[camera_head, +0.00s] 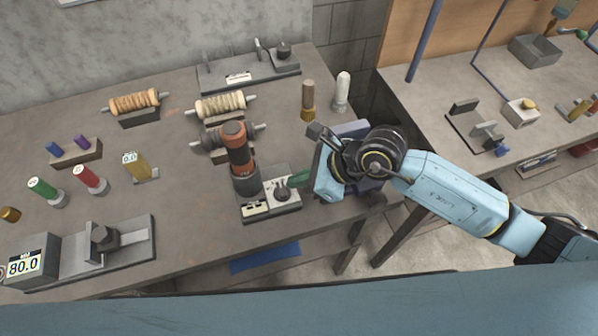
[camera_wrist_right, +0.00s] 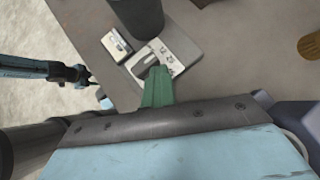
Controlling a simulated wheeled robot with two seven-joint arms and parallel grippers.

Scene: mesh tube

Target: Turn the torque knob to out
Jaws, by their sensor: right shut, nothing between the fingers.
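The torque knob (camera_head: 281,190) is a small dark knob on a pale plate of a grey tool base (camera_head: 270,207) near the table's front edge. A dark upright tool with an orange-brown body (camera_head: 238,150) stands on the base beside it. My right gripper (camera_head: 297,180) has green fingers, shut and empty, just right of the knob; I cannot tell whether they touch it. What looks like my left gripper (camera_wrist_right: 84,76) hangs at the left, too small to read.
Wound spools (camera_head: 222,104) lie behind the tool. Two upright cylinders (camera_head: 341,92) stand behind my right wrist. A gap separates this table from a second one (camera_head: 450,85) at the right.

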